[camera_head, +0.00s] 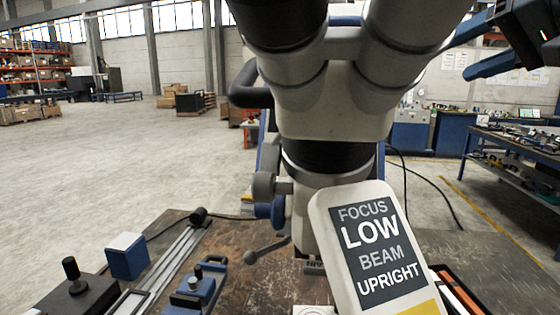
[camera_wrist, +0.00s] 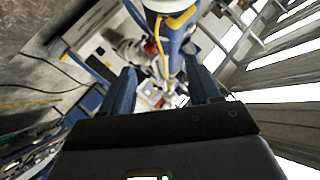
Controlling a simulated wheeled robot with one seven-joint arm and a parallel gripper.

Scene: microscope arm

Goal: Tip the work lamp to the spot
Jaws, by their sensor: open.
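A large grey-white microscope (camera_head: 335,90) fills the middle of the head view, its twin tubes cut off by the top edge. A tilted card (camera_head: 380,255) in front of it reads "FOCUS LOW BEAM UPRIGHT". I cannot make out a work lamp or its spot for certain in either view. My gripper (camera_head: 468,52) is at the upper right, with its blue fingers pointing left, partly behind the microscope. In the wrist view my gripper (camera_wrist: 160,62) is open, with nothing clearly held between the fingers. A blue and white upright part with a yellow line (camera_wrist: 172,38) shows beyond them.
The worn bench (camera_head: 245,268) carries a blue block (camera_head: 127,256), a dark box with a black knob (camera_head: 78,290) and a blue fixture (camera_head: 195,290) at left. A workbench (camera_head: 515,145) stands at far right. Open floor (camera_head: 90,175) lies behind left.

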